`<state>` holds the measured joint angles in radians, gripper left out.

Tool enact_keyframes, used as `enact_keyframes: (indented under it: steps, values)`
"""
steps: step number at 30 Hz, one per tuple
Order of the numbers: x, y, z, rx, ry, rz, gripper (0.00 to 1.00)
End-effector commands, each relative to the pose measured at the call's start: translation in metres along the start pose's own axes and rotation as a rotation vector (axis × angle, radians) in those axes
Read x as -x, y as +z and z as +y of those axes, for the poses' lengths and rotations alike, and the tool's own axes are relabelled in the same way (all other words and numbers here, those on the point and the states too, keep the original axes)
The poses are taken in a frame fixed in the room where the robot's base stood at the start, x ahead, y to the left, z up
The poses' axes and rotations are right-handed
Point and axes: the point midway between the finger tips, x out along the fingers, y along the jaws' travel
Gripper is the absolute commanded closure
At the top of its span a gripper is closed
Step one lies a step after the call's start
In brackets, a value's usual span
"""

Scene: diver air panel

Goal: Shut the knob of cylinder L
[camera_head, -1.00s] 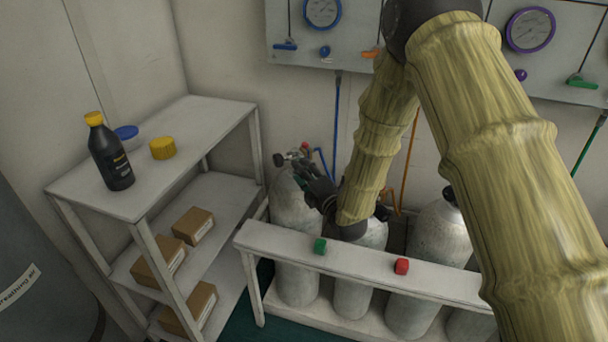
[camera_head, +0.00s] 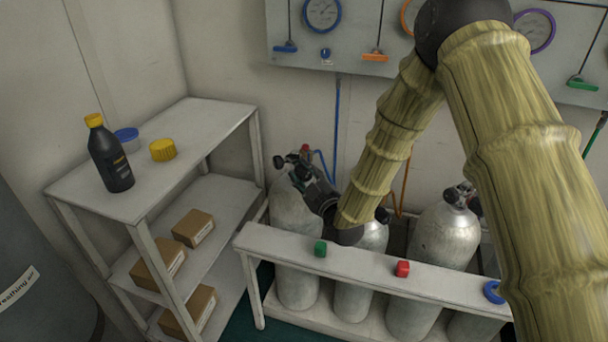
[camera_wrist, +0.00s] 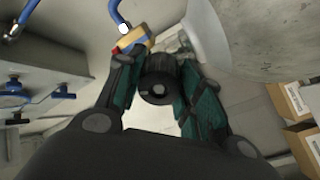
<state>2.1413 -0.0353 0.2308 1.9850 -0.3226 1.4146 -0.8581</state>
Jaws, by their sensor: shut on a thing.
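The leftmost grey cylinder (camera_head: 292,217), with a blue hose at its valve, stands behind the white rack rail; I read no L on it. My gripper (camera_head: 303,174) is at the top of this cylinder and hides part of its valve. In the wrist view my gripper (camera_wrist: 158,90) has its two green-padded fingers on either side of a round black knob (camera_wrist: 158,82), shut on it. A brass-coloured valve block (camera_wrist: 132,38) with a red part and a blue hose is just beyond the knob. Another black knob (camera_head: 278,161) shows at the valve's left side.
A shelf (camera_head: 190,118) with a bottle (camera_head: 110,155) stands left. A gauge panel (camera_head: 350,52) hangs behind.

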Motion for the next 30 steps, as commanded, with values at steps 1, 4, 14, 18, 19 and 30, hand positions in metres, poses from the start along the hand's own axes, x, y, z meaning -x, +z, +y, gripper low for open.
enact_keyframes:
  steps: [1, 4, 14, 18, 19, 30]
  values:
    - [-0.0001, 0.0007, 0.0019, -0.045, 0.005, -0.003, 0.87]
    - [-0.0002, 0.0004, 0.0017, -0.140, 0.008, -0.007, 0.87]
    - [-0.0001, 0.0005, 0.0024, -0.454, 0.021, -0.019, 0.87]
    - [-0.0001, 0.0005, 0.0028, -0.587, 0.026, -0.024, 0.87]
    - [0.0000, 0.0005, 0.0029, -0.615, 0.028, -0.024, 0.87]
    - [0.0001, 0.0010, 0.0031, -0.948, 0.040, -0.038, 0.87]
